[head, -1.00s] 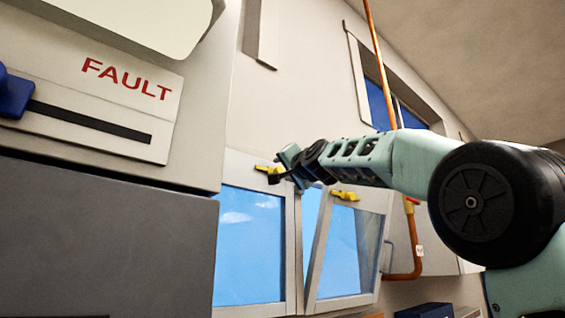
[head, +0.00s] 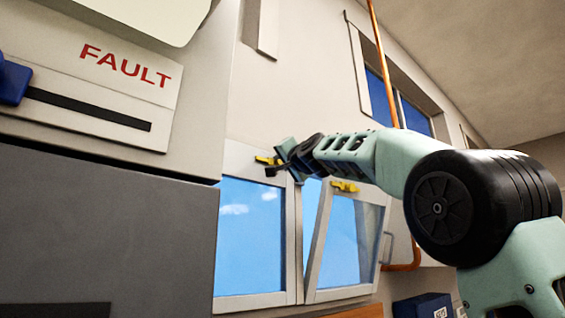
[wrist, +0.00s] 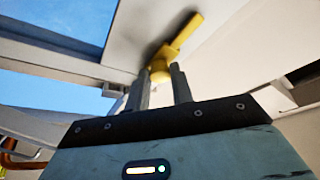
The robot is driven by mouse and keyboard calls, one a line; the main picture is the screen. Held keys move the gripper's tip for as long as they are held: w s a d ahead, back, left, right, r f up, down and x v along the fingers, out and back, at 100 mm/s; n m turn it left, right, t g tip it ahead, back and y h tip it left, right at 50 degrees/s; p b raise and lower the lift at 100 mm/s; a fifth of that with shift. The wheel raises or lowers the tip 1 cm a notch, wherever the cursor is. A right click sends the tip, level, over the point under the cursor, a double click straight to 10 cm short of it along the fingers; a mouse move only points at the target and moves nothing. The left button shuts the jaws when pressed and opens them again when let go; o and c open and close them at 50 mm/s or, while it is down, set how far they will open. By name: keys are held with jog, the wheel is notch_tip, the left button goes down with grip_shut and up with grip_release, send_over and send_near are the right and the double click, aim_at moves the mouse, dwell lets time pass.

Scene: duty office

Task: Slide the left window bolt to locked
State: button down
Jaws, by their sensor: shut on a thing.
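The left window bolt (head: 263,160) is a yellow bar on the top frame of the left window sash (head: 250,245). In the wrist view the bolt (wrist: 184,34) runs up and to the right, with a round yellow knob (wrist: 160,72) at its lower end. My gripper (wrist: 161,82) is shut on this knob, one finger on each side. In the head view my gripper (head: 276,168) is at the right part of the bolt and hides some of it. The left sash appears closed in its frame.
A second yellow bolt (head: 344,186) is on the right sash (head: 345,245), which stands tilted. A grey cabinet (head: 105,230) with a FAULT panel (head: 110,85) and blue slider knob (head: 14,82) fills the left. An orange pipe (head: 380,60) runs behind my arm. A blue box (head: 423,306) is low right.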

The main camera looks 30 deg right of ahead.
jog(key=d+b, duration=0.2)
jog(key=d, duration=0.1)
jog(key=shift+w+d, duration=0.3)
jog(key=shift+w, duration=0.05)
jog(key=shift+r, duration=0.1)
jog(key=c, duration=1.2)
grip_release()
jog(key=shift+d, duration=0.15)
jog(key=b+v, duration=1.1)
jog(key=v, duration=0.6)
jog(key=shift+s, duration=0.2)
